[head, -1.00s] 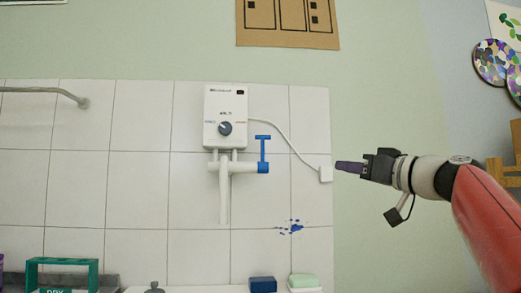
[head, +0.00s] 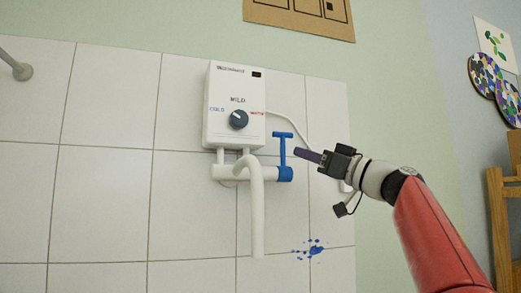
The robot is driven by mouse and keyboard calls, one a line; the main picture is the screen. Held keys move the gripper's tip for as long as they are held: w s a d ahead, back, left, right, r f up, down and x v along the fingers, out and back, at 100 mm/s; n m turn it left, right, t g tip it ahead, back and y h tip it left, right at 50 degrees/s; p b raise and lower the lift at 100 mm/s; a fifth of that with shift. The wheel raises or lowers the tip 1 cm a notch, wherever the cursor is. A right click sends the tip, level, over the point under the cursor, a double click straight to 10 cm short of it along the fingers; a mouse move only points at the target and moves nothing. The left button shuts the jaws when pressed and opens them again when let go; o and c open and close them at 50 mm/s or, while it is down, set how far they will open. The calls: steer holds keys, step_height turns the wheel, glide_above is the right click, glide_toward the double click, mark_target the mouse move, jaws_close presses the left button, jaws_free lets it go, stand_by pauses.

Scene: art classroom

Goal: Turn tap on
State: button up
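The tap is a white spout (head: 257,205) hanging from a white pipe under a water heater. Its blue handle (head: 283,150) is a T-shaped lever standing upright on a blue cap (head: 285,174) at the pipe's right end. My gripper (head: 300,151) reaches in from the right, with its purple fingers pointing left and their tips close to the handle's right side. I cannot tell whether they touch it. The fingers are seen edge-on, so any gap between them is hidden. No water shows at the spout.
The white water heater (head: 235,105) with a dark dial (head: 238,119) is on the tiled wall above the tap. A white cord runs from it to the right, behind my gripper. A metal bar end (head: 20,71) juts out at the left. A wooden easel (head: 503,225) stands far right.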

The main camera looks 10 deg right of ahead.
mark_target(283, 166)
steer(key=p+x, duration=0.4)
steer(key=x, duration=0.3)
steer(key=shift+w+a+r, duration=0.15)
steer(key=shift+r, duration=0.1)
steer(key=shift+c, duration=0.4)
jaws_close()
steer(key=shift+f, duration=0.1)
